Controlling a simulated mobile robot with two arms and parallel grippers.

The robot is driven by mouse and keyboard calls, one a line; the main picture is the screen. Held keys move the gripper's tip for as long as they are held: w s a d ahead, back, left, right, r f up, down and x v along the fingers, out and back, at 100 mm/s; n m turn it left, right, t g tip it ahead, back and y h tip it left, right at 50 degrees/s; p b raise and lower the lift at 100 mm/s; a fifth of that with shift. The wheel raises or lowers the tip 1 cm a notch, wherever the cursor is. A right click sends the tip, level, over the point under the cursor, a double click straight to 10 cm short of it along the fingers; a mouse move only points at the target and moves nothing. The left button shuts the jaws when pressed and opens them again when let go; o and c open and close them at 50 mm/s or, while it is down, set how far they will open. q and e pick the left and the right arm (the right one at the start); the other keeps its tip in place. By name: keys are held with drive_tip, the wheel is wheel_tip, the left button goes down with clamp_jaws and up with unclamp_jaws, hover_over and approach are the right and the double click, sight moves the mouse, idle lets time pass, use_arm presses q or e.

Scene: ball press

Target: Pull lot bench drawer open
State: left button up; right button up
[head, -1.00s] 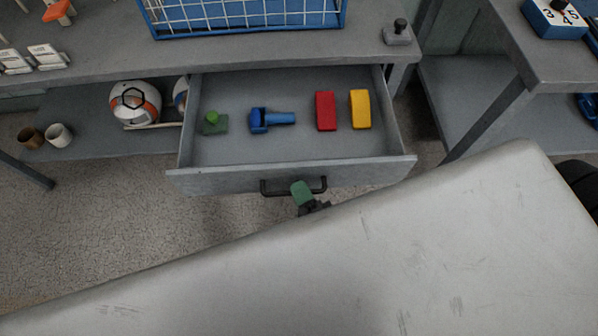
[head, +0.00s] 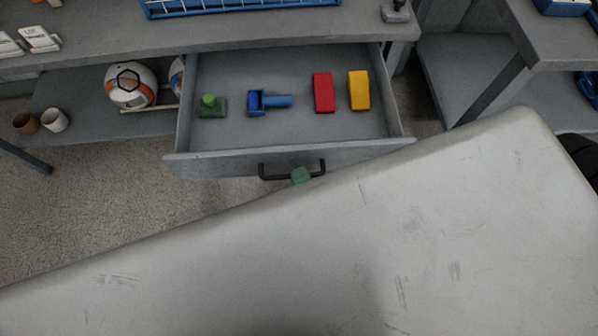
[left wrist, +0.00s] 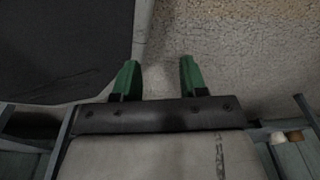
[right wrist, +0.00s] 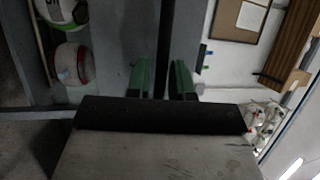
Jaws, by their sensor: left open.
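The grey drawer (head: 290,158) stands far out from under the bench top. Its dark bar handle (head: 264,172) is on the front panel. Inside lie a green piece (head: 212,107), a blue piece (head: 268,102), a red block (head: 323,92) and a yellow block (head: 358,90). My right gripper (head: 301,176) is at the handle, mostly hidden behind my pale arm. In the right wrist view its green fingers (right wrist: 161,80) lie either side of the dark handle bar (right wrist: 166,40), closed on it. My left gripper (left wrist: 160,80) is open and empty over the floor, outside the head view.
The grey bench (head: 110,48) carries a blue wire basket (head: 240,8) and white cards (head: 38,39). A ball (head: 130,85) and two cups (head: 54,120) sit on the shelf below. Another bench (head: 545,50) stands at right. Floor (head: 110,210) in front of the drawer's left is clear.

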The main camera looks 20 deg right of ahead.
use_arm(q)
drive_tip(key=shift+w+d+r, duration=0.15)
drive_tip(key=shift+w+r, duration=0.25)
drive_tip(key=shift+w, duration=0.4)
use_arm(e)
drive_tip(key=v, duration=1)
use_arm(q)
drive_tip(key=shift+s, duration=0.2)
